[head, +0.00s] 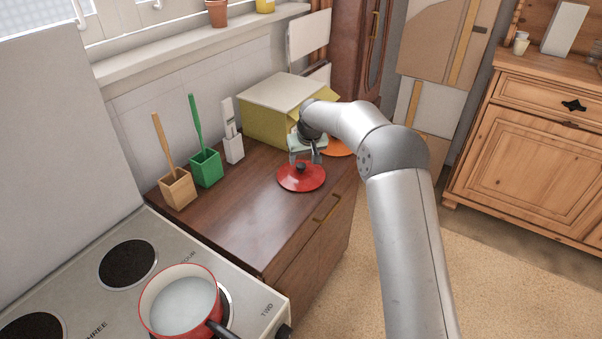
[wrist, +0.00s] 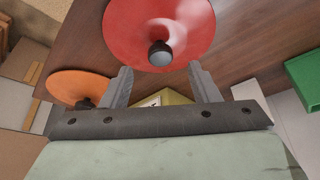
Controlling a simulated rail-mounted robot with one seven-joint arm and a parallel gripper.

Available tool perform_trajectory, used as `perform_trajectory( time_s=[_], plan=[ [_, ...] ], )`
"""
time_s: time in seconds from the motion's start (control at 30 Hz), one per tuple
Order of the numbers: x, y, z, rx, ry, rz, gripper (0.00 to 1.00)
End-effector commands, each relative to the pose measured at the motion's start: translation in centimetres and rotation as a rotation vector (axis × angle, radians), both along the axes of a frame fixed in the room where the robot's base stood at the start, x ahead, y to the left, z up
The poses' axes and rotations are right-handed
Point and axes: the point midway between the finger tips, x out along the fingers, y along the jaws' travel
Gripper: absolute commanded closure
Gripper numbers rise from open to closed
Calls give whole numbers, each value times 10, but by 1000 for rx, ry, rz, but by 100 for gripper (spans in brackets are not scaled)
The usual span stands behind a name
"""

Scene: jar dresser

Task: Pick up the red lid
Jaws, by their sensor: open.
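The red lid (head: 300,178) lies on the brown counter, and its round dark knob points up. It fills the top middle of the wrist view (wrist: 158,22), with the knob (wrist: 160,53) just beyond my fingertips. My gripper (head: 305,158) is open and empty, above the far side of the lid in the head view. In the wrist view its two fingers (wrist: 160,75) are spread apart, and the knob lies roughly midway between their lines. I cannot tell the exact height of the fingertips above the lid.
An orange lid (head: 338,147) lies behind my gripper, beside a yellow-green box (head: 270,105). Wooden (head: 177,190), green (head: 205,168) and white (head: 233,148) holders with utensils stand along the wall. A red pot (head: 180,300) sits on the stove. The counter's front part is clear.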

Motion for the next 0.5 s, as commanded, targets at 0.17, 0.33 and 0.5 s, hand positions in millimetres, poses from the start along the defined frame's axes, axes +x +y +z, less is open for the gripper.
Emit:
perform_trajectory(
  time_s=[0.17,0.33,0.5],
  plan=[
    [11,5,-23,-1,5,0,45],
    [17,8,-41,0,3,0,45],
    [19,9,-44,0,1,0,45]
  ],
)
